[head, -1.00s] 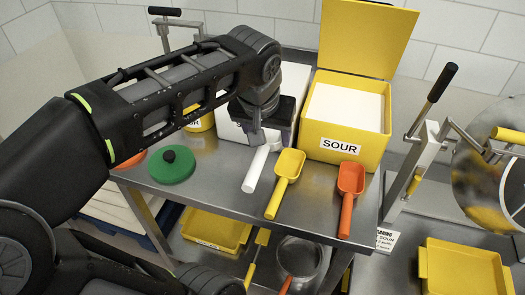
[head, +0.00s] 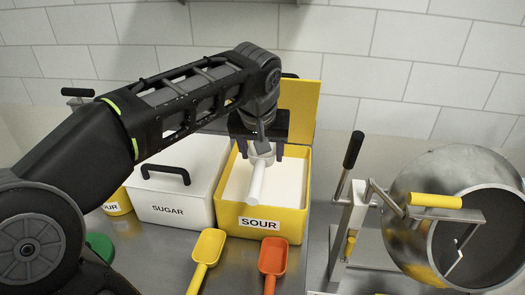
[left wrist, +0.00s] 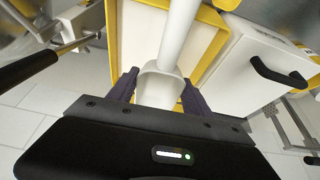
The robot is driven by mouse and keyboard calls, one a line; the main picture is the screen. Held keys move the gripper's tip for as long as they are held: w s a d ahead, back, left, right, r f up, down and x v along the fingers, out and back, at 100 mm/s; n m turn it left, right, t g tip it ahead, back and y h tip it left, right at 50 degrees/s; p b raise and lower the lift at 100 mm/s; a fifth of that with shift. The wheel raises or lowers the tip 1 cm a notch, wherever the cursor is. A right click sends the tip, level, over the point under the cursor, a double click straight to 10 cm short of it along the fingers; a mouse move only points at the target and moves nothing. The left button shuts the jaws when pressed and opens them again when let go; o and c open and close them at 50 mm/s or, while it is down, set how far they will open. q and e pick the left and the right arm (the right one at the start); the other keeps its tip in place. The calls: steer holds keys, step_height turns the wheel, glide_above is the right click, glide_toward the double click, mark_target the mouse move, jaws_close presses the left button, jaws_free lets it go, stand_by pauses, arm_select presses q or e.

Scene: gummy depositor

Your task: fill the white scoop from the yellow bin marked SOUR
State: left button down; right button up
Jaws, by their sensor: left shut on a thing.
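The yellow bin marked SOUR (head: 258,222) stands open on the steel table, its yellow lid (head: 300,103) raised behind it, with white powder (head: 290,185) inside. My left gripper (head: 264,150) is over the bin, shut on the white scoop (head: 257,180). The scoop's handle points down and toward the front in the head view. In the left wrist view the scoop's bowl (left wrist: 160,88) sits between the fingers, and I cannot see powder in it. Whether the scoop touches the powder is unclear. My right gripper is not in view.
A closed white SUGAR box (head: 170,212) with a black handle stands left of the bin. A yellow scoop (head: 208,247) and an orange scoop (head: 272,256) lie in front. A steel drum (head: 455,215) and a lever stand (head: 347,220) are at the right.

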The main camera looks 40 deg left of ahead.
arm_select(q)
steer(key=shift+f+g+h+p, duration=0.25)
steer(key=shift+g+p, duration=0.25)
steer(key=shift+p, duration=0.7)
steer(key=shift+f+g+h+p, duration=0.35)
steer(key=shift+g+p, duration=0.15)
steer(key=shift+p, duration=0.45)
steer(key=f+g+p, duration=0.1)
steer(key=p, duration=0.1)
steer(key=shift+f+h+p, duration=0.15)
steer(key=shift+h+p, duration=0.2)
steer(key=shift+h, duration=0.05)
steer(key=shift+f+g+h+b, duration=0.4)
steer(key=shift+f+b, duration=0.7)
steer(key=shift+f, duration=2)
steer(key=shift+f+g+h+b, duration=0.1)
steer(key=shift+f+g+b, duration=0.75)
steer(key=shift+f, duration=2.25)
steer(key=shift+w+a+r+t, duration=0.1)
steer(key=shift+r+t, duration=0.15)
